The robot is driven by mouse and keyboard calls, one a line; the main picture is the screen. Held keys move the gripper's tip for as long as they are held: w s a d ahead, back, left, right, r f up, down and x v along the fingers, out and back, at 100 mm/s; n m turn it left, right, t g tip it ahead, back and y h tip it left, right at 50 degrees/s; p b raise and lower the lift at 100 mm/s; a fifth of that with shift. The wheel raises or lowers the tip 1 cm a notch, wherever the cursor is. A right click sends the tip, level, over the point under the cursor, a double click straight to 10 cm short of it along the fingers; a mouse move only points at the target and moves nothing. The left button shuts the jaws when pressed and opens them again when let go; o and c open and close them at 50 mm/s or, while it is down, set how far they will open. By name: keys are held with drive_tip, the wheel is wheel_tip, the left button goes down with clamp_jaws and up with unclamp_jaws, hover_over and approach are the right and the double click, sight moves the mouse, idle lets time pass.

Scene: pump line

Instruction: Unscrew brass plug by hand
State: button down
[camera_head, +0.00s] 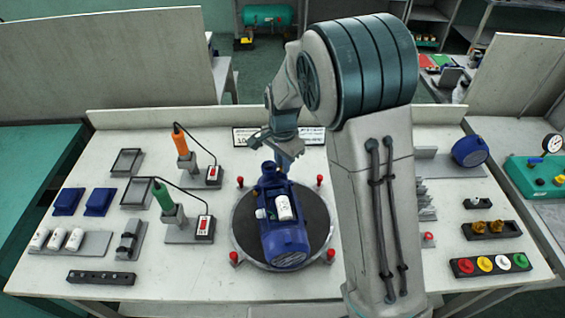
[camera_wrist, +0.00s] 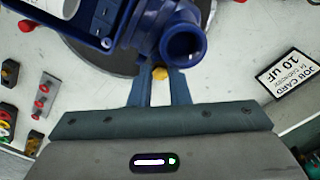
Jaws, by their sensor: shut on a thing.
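The blue pump (camera_head: 283,240) lies on a dark round turntable (camera_head: 322,215) in the middle of the bench, with a white cylinder (camera_head: 284,206) on its upper side. My gripper (camera_head: 285,163) is at the far end of the pump. In the wrist view, the brass plug (camera_wrist: 160,73) shows as a small yellow piece at the pump's blue port end (camera_wrist: 185,42). My gripper (camera_wrist: 160,77) is shut on the plug, its two fingers one on each side. The plug's thread is hidden, so I cannot tell how far it sits in the pump.
Red posts (camera_head: 235,258) stand around the turntable. Orange (camera_head: 181,143) and green (camera_head: 163,196) handled tools stand in holders at left. A black tray with brass pieces (camera_head: 478,227) and a row of coloured caps (camera_head: 485,263) are at right. A job card (camera_wrist: 290,75) lies behind the pump.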

drive_tip(key=shift+n, duration=0.4)
drive_tip(key=shift+s+f+n, duration=0.1)
drive_tip(key=shift+n, duration=0.8)
drive_tip(key=shift+a, duration=0.1)
drive_tip(key=shift+r+p, duration=0.75)
drive_tip(key=shift+r, duration=0.8)
drive_tip(key=shift+r+p, duration=0.3)
drive_tip(key=shift+r, duration=0.15)
